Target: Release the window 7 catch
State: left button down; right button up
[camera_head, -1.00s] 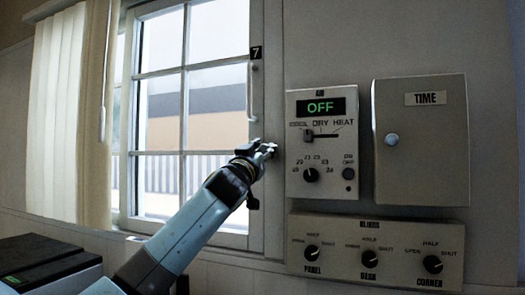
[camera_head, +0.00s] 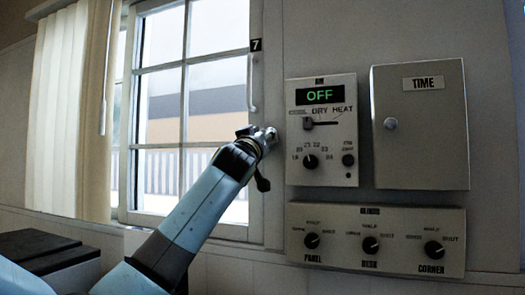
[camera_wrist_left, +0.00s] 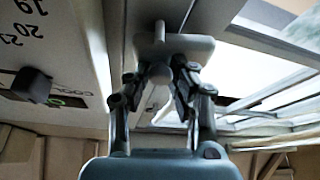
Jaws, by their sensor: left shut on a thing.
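Window 7 (camera_head: 187,139) is a white-framed, multi-pane window with a black label "7" (camera_head: 256,45) at its upper right. A slim vertical handle (camera_head: 252,85) is on the right side of its frame. My left gripper (camera_head: 268,136) is at the right edge of the window frame, below that handle. In the left wrist view my left gripper (camera_wrist_left: 160,78) is shut on a pale rounded knob (camera_wrist_left: 159,72), which appears to be the catch. A pale plate (camera_wrist_left: 188,46) with a short peg is just beyond it. The fingers partly hide the knob. My right gripper is not in view.
Close to the right is the AC panel (camera_head: 347,166), reading "OFF", with a lever and dial. Beyond it is a closed "TIME" box (camera_head: 435,150). A blinds panel (camera_head: 390,273) with three knobs sits below. Pale blinds (camera_head: 65,120) hang at the left.

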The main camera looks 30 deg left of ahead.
pick_arm(q)
jog(key=shift+s+a+r+n+g+y+b, duration=0.1)
jog(key=shift+a+r+n+g+y+b, duration=0.8)
jog(key=shift+n, duration=1.75)
jog(key=shift+s+d+r+n+g+y+b, duration=0.15)
jog(key=shift+n+g+y+b, duration=0.55)
jog(key=shift+n+b, duration=1.65)
jog(key=shift+s+a+r+n+g+y+b, duration=0.1)
jog(key=shift+a+r+n+g+y+b, duration=0.75)
jog(key=shift+n, duration=2.05)
jog(key=shift+d+f+g+h+b, duration=0.3)
jog(key=shift+g+h, duration=0.15)
jog(key=shift+h, duration=0.1)
jog(key=c, duration=1.1)
grip_release()
jog(key=shift+a, duration=0.1)
jog(key=v, duration=1.2)
